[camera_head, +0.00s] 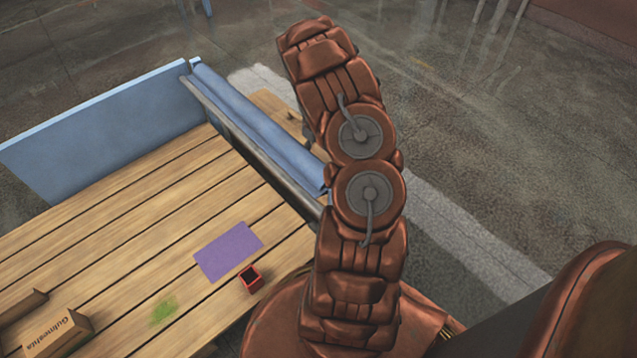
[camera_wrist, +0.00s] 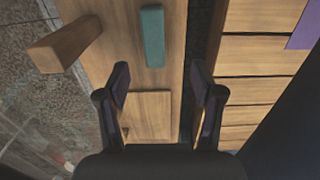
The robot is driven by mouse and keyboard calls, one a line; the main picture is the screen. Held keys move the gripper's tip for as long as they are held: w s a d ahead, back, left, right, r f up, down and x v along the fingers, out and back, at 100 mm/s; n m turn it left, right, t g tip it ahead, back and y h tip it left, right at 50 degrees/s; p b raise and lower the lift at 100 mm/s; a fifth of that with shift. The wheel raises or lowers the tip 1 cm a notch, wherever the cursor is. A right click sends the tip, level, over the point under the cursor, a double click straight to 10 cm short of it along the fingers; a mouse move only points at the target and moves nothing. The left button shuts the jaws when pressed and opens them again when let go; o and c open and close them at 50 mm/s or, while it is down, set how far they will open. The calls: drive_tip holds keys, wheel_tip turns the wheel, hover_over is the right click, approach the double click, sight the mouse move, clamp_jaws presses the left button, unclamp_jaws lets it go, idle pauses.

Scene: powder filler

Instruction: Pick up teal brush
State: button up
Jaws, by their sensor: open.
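In the wrist view, a teal block-shaped thing (camera_wrist: 153,37), which looks like the teal brush, lies on a wooden surface (camera_wrist: 100,70). My gripper (camera_wrist: 160,78) is open and empty, its two dark fingers spread to the left and right. The teal brush is beyond the fingertips, roughly in line with the gap between them, and not between the fingers. In the head view my arm covers part of the scene, and I cannot see the brush or the gripper there.
A wooden block (camera_wrist: 64,44) sits left of the brush, and a square wooden panel (camera_wrist: 149,115) shows below it. The slatted table (camera_head: 150,235) has a purple sheet (camera_head: 229,251), a red box (camera_head: 251,278), a green patch (camera_head: 163,310) and a labelled carton (camera_head: 62,334). Blue side panels (camera_head: 110,130) edge it.

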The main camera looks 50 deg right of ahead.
drive_tip(key=b, duration=0.1)
hover_over(318, 170)
drive_tip(key=f, duration=0.4)
drive_tip(key=shift+s+a+f, duration=0.1)
drive_tip(key=shift+s+f, duration=0.15)
wheel_tip(318, 170, down, 2)
drive_tip(key=shift+f+b, duration=0.15)
drive_tip(key=shift+b, duration=0.25)
drive_tip(key=f+b, duration=0.1)
drive_tip(key=f, duration=0.2)
drive_tip(key=f+b, duration=0.1)
drive_tip(key=shift+w+d+f+b, duration=0.15)
drive_tip(key=shift+w+d+b, duration=0.1)
drive_tip(key=shift+b, duration=0.1)
drive_tip(key=shift+a+f, duration=0.1)
drive_tip(key=shift+f, duration=0.35)
drive_tip(key=shift+c, duration=0.3)
clamp_jaws()
drive_tip(key=shift+r, duration=0.1)
wheel_tip(318, 170, up, 10)
drive_tip(key=p, duration=0.3)
drive_tip(key=shift+p, duration=0.4)
